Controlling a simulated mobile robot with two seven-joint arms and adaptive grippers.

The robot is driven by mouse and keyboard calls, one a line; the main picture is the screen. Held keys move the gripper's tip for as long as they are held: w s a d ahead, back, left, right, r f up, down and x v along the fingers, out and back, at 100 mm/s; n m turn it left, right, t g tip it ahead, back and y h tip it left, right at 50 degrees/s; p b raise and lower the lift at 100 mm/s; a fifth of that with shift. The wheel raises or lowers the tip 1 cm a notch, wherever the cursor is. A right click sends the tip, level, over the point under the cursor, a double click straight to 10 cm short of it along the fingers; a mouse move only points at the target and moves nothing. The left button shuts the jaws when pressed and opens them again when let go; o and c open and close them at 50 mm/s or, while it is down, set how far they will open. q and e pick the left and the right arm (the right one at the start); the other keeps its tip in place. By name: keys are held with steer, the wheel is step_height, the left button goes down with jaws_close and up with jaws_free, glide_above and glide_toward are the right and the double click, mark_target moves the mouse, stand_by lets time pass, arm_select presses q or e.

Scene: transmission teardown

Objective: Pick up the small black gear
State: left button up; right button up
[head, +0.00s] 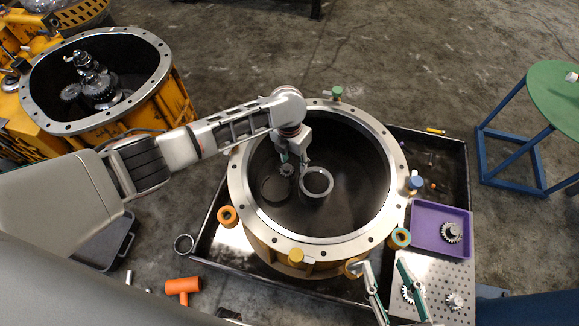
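A small dark gear (287,170) is inside the large round housing (398,185), near the tips of my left gripper (294,162). The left gripper points down into the housing; its two fingers look apart, with the gear by the left fingertip. I cannot tell whether they touch.
A purple tray (424,240) holds a gear (451,232). More gears (454,300) are on the perforated plate (436,272). A second yellow housing (160,100) with gears stands at upper left. A green stool (553,92) is at right. The housing's raised rim surrounds the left gripper.

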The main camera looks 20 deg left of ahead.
mark_target(287, 167)
arm_select(q)
steer(key=shift+w+a+f+m+y+b, duration=0.1)
steer(key=shift+w+a+m+y+b, duration=0.1)
steer(key=shift+w+a+m, duration=0.35)
steer(key=shift+w+a+m+y+b, duration=0.15)
steer(key=shift+w+a+m+y, duration=0.2)
steer(key=shift+a, duration=0.35)
steer(key=shift+f+b, duration=0.6)
steer(key=shift+f, duration=0.8)
step_height(287, 167, down, 5)
steer(key=shift+s+a+r+b, duration=0.1)
steer(key=shift+s+r+b, duration=0.1)
steer(key=shift+b, duration=0.75)
steer(key=shift+w+f, duration=0.1)
steer(key=shift+w, duration=0.05)
steer(key=shift+w+r, duration=0.15)
steer(key=shift+r, duration=0.15)
jaws_close()
arm_select(e)
steer(key=a+m, duration=0.2)
steer(key=s+a+m+y, duration=0.1)
steer(key=a, duration=0.1)
steer(key=shift+f, duration=0.35)
